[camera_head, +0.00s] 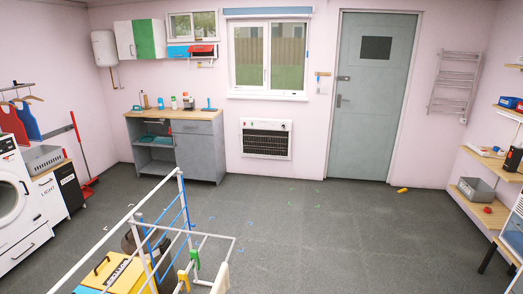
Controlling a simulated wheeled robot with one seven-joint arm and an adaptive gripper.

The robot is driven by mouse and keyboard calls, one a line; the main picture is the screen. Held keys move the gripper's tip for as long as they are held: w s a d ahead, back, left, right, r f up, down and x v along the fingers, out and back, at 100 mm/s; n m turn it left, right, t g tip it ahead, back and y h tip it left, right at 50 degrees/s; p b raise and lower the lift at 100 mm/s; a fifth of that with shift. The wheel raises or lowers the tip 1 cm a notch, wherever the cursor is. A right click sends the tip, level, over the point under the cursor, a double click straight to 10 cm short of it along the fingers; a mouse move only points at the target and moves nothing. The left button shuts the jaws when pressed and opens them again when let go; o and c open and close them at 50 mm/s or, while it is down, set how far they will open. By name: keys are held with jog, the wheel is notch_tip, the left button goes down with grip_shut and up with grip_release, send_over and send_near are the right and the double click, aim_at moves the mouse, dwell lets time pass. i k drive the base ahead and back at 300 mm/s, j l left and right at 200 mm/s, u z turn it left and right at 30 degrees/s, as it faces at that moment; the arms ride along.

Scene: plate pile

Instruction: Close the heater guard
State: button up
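A white wall heater (246,150) is mounted low on the pink wall below the window. Its front has a dark grille (265,141) with bars across it, and small red and green marks show at its top edge. I cannot tell at this size whether the grille is a separate guard or how far it stands open. My gripper is not in view.
A grey cabinet (199,150) stands left of the heater, a grey door (372,120) right.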

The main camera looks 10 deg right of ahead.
aim_at(270, 138)
jog(key=i+l+z, duration=0.1)
jog(key=i, duration=0.25)
jog(key=i+l+z, duration=0.15)
jog(key=i+l, duration=0.15)
jog(key=i+l+z, duration=0.1)
jog(key=i, duration=0.35)
jog(key=i+u, duration=0.1)
jog(key=i, duration=0.6)
jog(key=i+l+u, duration=0.1)
jog(key=i, duration=0.6)
jog(key=i+l+u, duration=0.1)
jog(key=i+l, duration=0.15)
jog(key=i, duration=0.45)
jog(key=i+l+u, duration=0.1)
jog(key=i+u, duration=0.35)
jog(key=i, duration=1.6)
jog(key=i+j+z, duration=0.55)
jog(key=i+j, duration=0.25)
jog(key=i+j+z, duration=0.25)
jog(key=i+j, duration=0.15)
jog(key=i+j+z, duration=0.25)
jog(key=j, duration=0.45)
